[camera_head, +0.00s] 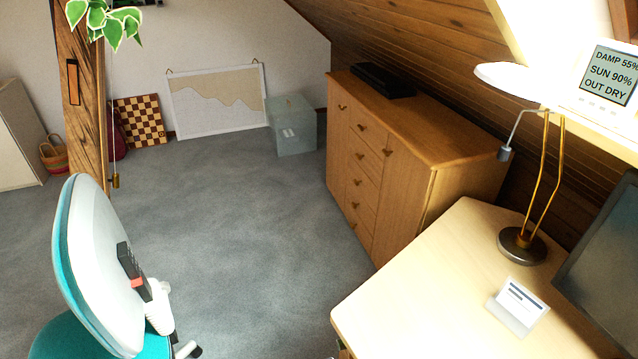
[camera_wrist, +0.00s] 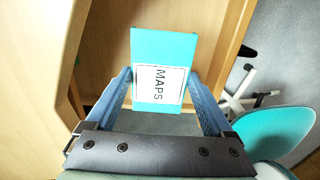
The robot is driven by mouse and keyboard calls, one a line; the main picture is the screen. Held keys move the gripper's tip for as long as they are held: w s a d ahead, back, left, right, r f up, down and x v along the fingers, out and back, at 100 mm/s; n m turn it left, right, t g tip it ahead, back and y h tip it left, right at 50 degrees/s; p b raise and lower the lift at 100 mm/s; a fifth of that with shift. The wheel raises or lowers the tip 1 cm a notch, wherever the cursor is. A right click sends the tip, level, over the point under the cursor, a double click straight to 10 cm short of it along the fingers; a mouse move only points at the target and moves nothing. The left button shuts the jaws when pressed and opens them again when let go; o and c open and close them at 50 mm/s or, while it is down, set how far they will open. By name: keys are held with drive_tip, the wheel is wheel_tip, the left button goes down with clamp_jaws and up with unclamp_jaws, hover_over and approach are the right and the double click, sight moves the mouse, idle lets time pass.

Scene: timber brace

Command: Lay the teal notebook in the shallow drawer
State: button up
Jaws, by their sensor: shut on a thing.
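In the wrist view, my gripper (camera_wrist: 162,78) is shut on the teal notebook (camera_wrist: 164,45), which has a white label reading MAPS. One blue finger is at each side of it. Behind and around the notebook is a pale wooden open drawer (camera_wrist: 108,45), with its rim (camera_wrist: 236,32) to the right. The notebook appears to be over the drawer; I cannot tell whether it touches the bottom. My gripper, the notebook and the drawer's inside do not show in the head view.
The pale desk (camera_head: 430,285) carries a lamp (camera_head: 522,243), a small card stand (camera_head: 518,305) and a dark screen (camera_head: 607,265). Its edge (camera_wrist: 40,50) runs close on the left in the wrist view. A teal chair (camera_wrist: 275,138) stands at lower right there. Carpet beyond is open.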

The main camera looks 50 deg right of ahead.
drive_tip(key=shift+f+b, duration=2.95)
drive_tip(key=shift+f, duration=0.95)
drive_tip(key=shift+f+b, duration=0.3)
drive_tip(key=shift+f, duration=0.25)
drive_tip(key=o, duration=1.1)
drive_tip(key=shift+o, duration=0.2)
wheel_tip(320, 180, up, 13)
drive_tip(key=p, duration=0.2)
drive_tip(key=shift+p, duration=0.4)
